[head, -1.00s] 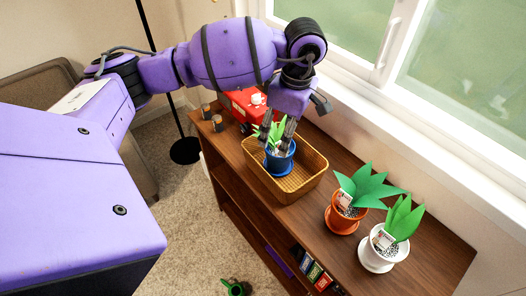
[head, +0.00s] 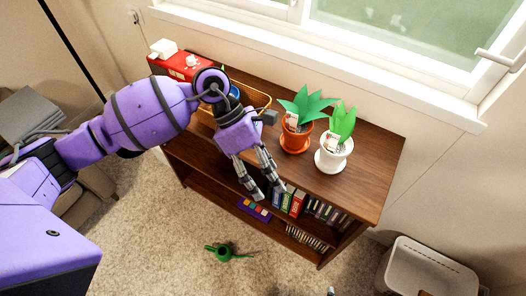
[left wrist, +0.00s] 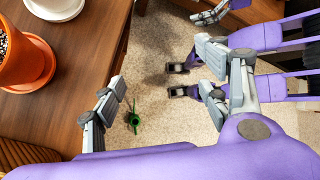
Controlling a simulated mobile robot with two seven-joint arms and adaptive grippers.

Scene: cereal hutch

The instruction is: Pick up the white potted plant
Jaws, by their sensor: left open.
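The white potted plant (head: 333,158), a white pot and saucer with green leaves and a small tag, stands upright on the wooden shelf top. Only part of its white pot and saucer (left wrist: 58,8) shows at the top left of the left wrist view. My left gripper (head: 266,190) is open and empty, pointing down past the shelf's front edge, left of and nearer than the white plant. Its spread fingers (left wrist: 160,82) also show in the left wrist view. What seems to be my right gripper (left wrist: 208,14) shows partly at the top there; its jaws are unclear.
An orange potted plant (head: 296,142) stands just left of the white one. A wicker basket (head: 262,101) with a mostly hidden blue pot (head: 235,91) and a red toy truck (head: 185,66) stand farther left. Shelf top right of the white plant is clear.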

